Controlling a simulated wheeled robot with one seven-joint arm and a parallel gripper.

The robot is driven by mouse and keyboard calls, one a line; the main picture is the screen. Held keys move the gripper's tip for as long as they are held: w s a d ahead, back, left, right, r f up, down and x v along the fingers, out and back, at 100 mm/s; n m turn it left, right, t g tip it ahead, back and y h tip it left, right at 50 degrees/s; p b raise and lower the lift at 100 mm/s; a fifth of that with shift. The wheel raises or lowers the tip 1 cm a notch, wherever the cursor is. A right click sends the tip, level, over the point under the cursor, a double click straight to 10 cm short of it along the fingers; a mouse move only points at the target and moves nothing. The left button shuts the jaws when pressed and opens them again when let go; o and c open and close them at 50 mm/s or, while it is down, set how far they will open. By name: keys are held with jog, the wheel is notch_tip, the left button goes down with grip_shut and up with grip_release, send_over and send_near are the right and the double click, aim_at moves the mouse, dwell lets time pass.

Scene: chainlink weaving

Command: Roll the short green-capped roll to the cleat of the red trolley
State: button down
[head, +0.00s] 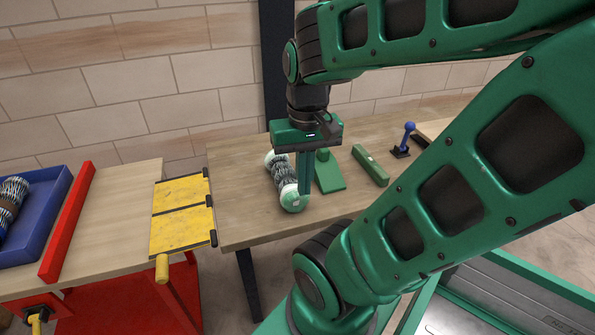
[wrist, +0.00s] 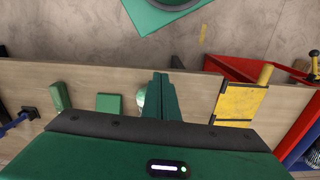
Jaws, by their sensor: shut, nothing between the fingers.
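The short roll (head: 282,176) has pale green caps and a dark mesh-wrapped middle. It lies on the wooden table, its length running away from the head camera. My gripper (head: 304,192) is shut and empty, fingers pointing down at the roll's right side near its front cap. I cannot tell whether they touch it. In the wrist view my gripper's fingers (wrist: 161,78) hide most of the roll; a pale cap (wrist: 140,99) shows beside them. The red cleat (head: 68,222) is a raised bar across the wooden top of the red trolley (head: 125,300), at left.
A yellow hinged plate (head: 181,212) spans between trolley and table. A blue tray (head: 50,203) with a multicoloured roll (head: 10,200) lies beyond the cleat. Right of my gripper are a green plate (head: 331,178), a green block (head: 370,166) and a blue-knobbed lever (head: 406,138).

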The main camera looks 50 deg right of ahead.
aim_at(283, 174)
jog(key=w+d+f+m, duration=0.2)
jog(key=w+d+m, duration=0.5)
jog(key=d+m, duration=0.15)
jog(key=w+d+f+m, duration=0.3)
jog(key=w+d+m, duration=0.4)
jog(key=d+m, duration=0.15)
jog(key=f, duration=0.9)
jog(key=shift+a+f, duration=0.2)
jog(key=shift+f, duration=0.1)
